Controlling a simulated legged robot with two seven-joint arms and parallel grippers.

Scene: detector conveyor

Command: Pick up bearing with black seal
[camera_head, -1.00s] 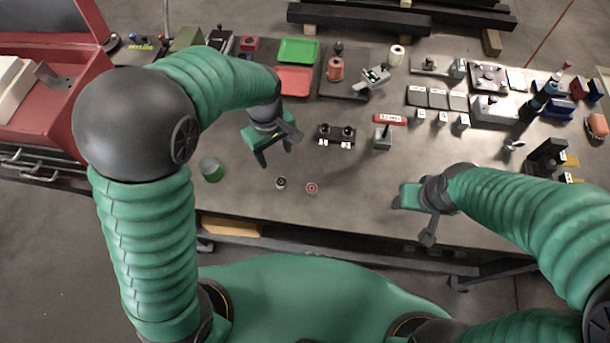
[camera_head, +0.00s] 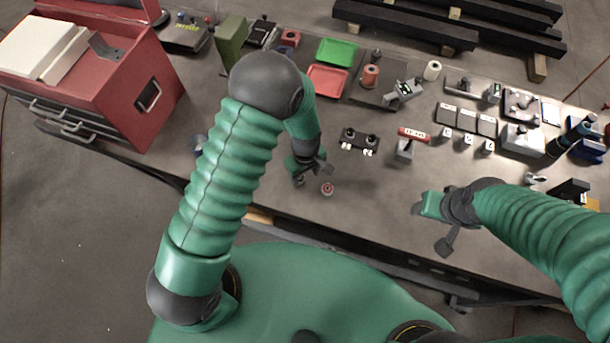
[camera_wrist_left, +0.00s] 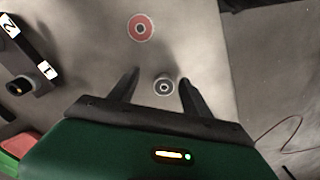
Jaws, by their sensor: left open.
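The bearing with the black seal (camera_wrist_left: 163,87) lies flat on the table in the left wrist view, a small ring with a dark band. My left gripper (camera_wrist_left: 158,78) is open, with one finger on each side of this bearing; I cannot tell whether they touch it. In the head view my left gripper (camera_head: 311,176) is low over the table and largely hides that bearing. A bearing with a red seal (camera_head: 327,188) lies just right of it, and beyond the fingers in the left wrist view (camera_wrist_left: 141,28). My right gripper (camera_head: 437,222) is away to the right; its jaws are unclear.
A black two-post block (camera_head: 360,141) stands behind the bearings, with a red-handled tool (camera_head: 411,135) to its right. Green (camera_head: 337,52) and red (camera_head: 327,81) trays lie further back. A red toolbox (camera_head: 138,95) stands at left. Bare table lies right of the red-seal bearing.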

